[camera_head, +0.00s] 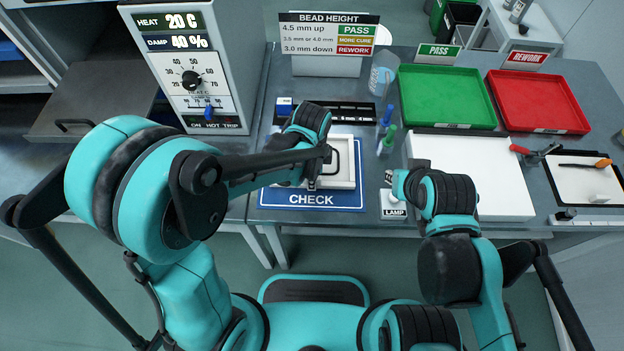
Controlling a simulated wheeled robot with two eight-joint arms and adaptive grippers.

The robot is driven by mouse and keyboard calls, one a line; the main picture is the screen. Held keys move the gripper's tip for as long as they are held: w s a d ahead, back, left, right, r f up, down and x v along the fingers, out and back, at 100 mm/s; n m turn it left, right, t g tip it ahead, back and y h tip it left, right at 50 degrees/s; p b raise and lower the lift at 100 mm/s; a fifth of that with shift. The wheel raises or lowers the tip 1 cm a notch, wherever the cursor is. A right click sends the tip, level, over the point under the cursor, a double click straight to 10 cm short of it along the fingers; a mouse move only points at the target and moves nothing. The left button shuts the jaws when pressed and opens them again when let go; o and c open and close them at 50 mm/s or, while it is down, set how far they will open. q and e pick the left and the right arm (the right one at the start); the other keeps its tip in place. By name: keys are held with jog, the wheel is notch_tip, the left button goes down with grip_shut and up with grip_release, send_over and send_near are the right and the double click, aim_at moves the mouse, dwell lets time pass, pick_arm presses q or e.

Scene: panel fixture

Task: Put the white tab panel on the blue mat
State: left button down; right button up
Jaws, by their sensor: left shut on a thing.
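The white tab panel (344,178) is a pale flat piece with a raised rim and a dark curved line on it. It is over the blue mat (272,199), which is marked CHECK. Whether the panel rests on the mat or is just above it, I cannot tell. My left gripper (312,184) is shut on the panel at its left part, pointing down. My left wrist and forearm hide the panel's left side and part of the mat. My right gripper (391,177) is near the LAMP block, right of the mat; its fingers are too small to read.
A white board (450,150) lies right of the mat. Green (445,95) and red (535,100) trays stand behind it. A heater cabinet (190,80) stands at the left.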

pick_arm(q)
jog(key=shift+f, duration=0.1)
jog(key=c, duration=1.5)
grip_release()
